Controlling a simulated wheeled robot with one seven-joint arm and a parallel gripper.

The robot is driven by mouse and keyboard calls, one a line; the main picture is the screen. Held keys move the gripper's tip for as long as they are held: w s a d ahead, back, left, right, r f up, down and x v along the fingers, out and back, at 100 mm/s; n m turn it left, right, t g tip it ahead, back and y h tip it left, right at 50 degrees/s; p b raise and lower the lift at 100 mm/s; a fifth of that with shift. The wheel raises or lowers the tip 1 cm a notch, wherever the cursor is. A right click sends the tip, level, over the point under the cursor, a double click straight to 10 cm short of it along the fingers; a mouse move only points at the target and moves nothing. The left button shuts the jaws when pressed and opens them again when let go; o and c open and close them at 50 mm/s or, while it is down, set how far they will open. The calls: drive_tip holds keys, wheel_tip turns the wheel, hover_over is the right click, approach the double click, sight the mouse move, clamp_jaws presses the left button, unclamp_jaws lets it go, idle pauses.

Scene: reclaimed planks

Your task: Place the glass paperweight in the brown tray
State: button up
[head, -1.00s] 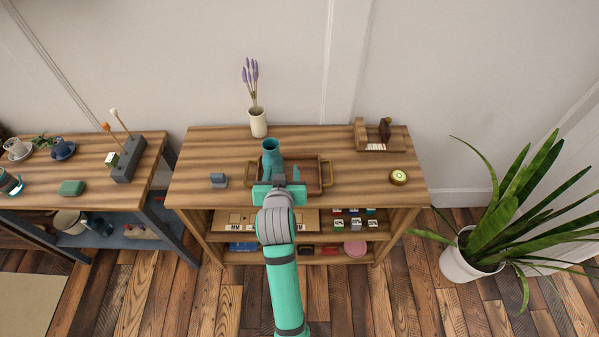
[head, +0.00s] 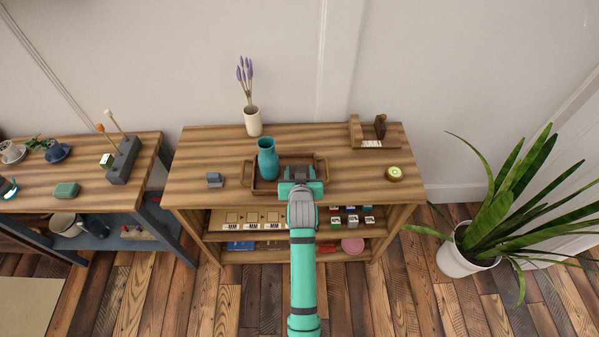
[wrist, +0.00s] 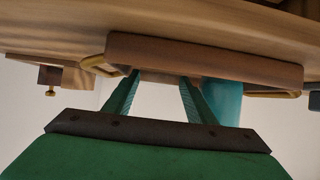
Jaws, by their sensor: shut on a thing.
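The brown tray (head: 270,189) lies on the shelf unit's top, with a brass handle at each end. A teal vase (head: 267,160) stands at the tray's left part; I cannot tell whether it is in or behind it. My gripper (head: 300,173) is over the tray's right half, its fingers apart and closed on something. In the wrist view my fingertips (wrist: 159,76) meet the line of the tray wall (wrist: 205,59). The held thing, taken to be the glass paperweight, is not clearly visible between the fingers.
A grey block (head: 214,180) sits left of the tray. A round green-topped object (head: 394,173) and a wooden holder (head: 375,142) are at the right. A white vase with lavender (head: 253,122) stands behind.

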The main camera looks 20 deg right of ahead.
drive_tip(key=shift+d+f, duration=0.1)
drive_tip(key=shift+f, duration=0.2)
drive_tip(key=o, duration=0.9)
